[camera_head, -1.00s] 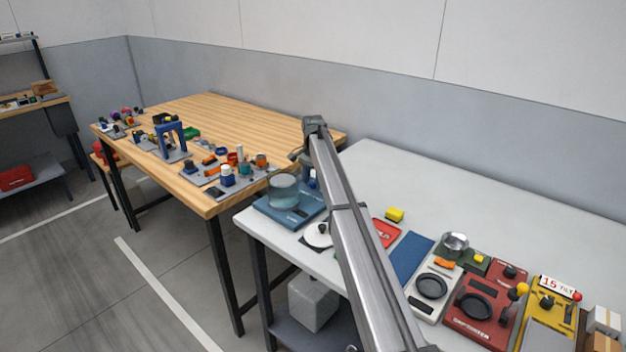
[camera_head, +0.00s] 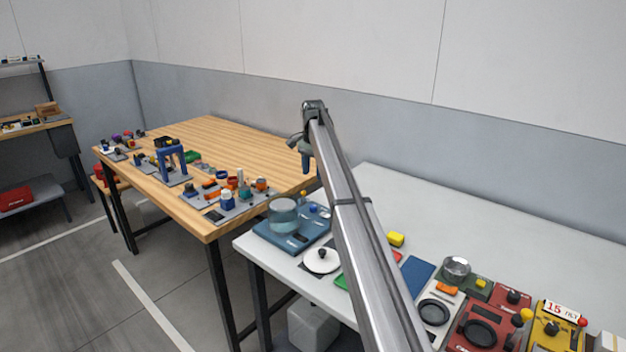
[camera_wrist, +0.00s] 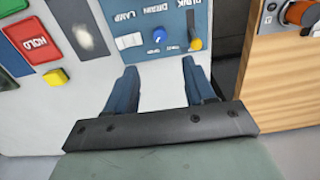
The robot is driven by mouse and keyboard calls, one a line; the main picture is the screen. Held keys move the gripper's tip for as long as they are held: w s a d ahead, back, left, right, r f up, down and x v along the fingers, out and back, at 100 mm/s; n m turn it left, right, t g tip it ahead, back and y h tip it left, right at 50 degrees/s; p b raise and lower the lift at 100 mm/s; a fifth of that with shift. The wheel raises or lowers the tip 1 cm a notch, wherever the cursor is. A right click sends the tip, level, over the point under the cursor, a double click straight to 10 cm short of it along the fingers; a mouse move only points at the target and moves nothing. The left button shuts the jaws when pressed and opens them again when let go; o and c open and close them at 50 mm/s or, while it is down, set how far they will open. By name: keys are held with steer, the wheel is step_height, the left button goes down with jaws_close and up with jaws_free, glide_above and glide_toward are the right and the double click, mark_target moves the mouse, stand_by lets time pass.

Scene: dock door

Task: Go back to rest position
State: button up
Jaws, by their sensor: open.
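My gripper (camera_head: 304,160) hangs at the end of my long grey arm, above the gap between the white table and the wooden table. In the wrist view its two blue fingers (camera_wrist: 160,88) stand apart with nothing between them. Beyond the fingertips lies a blue panel (camera_wrist: 150,25) with a white switch, a blue knob and a yellow knob. This looks like the blue device (camera_head: 290,241) with a clear round vessel on the white table's left corner. My gripper is apart from it.
The white table (camera_head: 480,220) carries red, yellow and grey devices along its front, partly behind my arm. The wooden table (camera_head: 225,140) holds several small parts and a blue arch (camera_head: 172,160). The white table's back is clear. A grey wall stands behind.

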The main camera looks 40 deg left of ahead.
steer(key=shift+r, duration=0.3)
stand_by(0.4)
